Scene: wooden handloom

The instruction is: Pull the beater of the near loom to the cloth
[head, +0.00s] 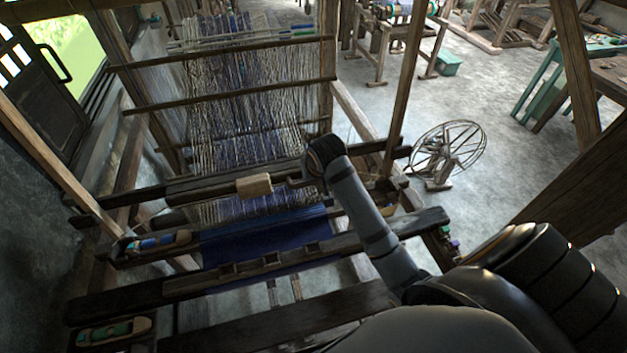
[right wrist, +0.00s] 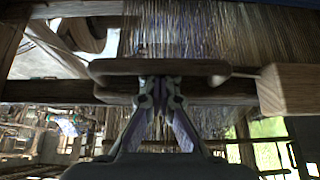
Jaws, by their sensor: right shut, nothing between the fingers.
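The near loom's beater (head: 210,190) is a dark wooden bar lying across the pale warp threads, with a light wooden block (head: 254,185) on it. The woven blue cloth (head: 262,241) lies on the nearer side, with a strip of threads between it and the beater. My right gripper (right wrist: 160,95) is shut and empty. In the right wrist view its fingertips are at a rounded wooden bar (right wrist: 160,67); I cannot tell whether they touch it. The light block (right wrist: 286,88) is to their right. In the head view my right wrist hides most of the gripper. My left gripper is not in view.
A shuttle with blue thread (head: 155,243) lies left of the cloth, and another with green thread (head: 113,332) lies at bottom left. Loom posts (head: 405,85) rise close to my right arm. A spinning wheel (head: 447,150) stands on the open floor to the right.

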